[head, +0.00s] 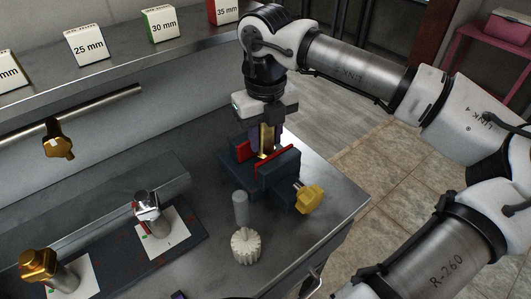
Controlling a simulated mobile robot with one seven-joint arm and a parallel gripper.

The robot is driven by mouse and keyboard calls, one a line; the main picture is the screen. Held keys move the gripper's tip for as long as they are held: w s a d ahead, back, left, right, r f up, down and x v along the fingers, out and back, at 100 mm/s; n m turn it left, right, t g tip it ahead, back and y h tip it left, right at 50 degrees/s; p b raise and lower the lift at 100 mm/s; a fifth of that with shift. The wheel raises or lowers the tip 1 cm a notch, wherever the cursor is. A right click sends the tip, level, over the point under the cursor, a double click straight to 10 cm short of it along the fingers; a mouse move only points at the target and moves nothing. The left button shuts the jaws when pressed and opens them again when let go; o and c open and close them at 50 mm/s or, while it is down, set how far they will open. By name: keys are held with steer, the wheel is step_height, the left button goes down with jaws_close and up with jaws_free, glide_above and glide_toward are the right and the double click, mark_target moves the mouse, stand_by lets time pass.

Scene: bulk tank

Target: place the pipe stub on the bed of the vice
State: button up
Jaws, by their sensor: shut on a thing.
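The vice (277,185) is a dark blue-grey block with red jaw faces and a yellow knob on its right side, standing on the metal bench. My gripper (266,133) points down over the vice and is shut on the pipe stub (267,141), a narrow, upright, brass-coloured piece. The stub's lower end is between the red jaw faces. My gripper and the near jaw hide part of it, so I cannot tell whether it touches the bed.
A grey rod (241,208) and a pale ridged knob (246,246) stand in front of the vice. A silver fitting (147,205) and a brass-topped cylinder (40,267) are on a dark mat at left. Size-labelled boxes (87,46) line the shelf. The bench's right corner is clear.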

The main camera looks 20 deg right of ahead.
mark_target(265, 149)
steer(key=shift+f+b, duration=0.8)
steer(key=shift+f, duration=1.05)
steer(key=shift+f, duration=0.15)
steer(key=o, duration=1.1)
step_height(265, 149, up, 12)
steer(key=shift+r+b, duration=0.2)
steer(key=shift+b, duration=0.1)
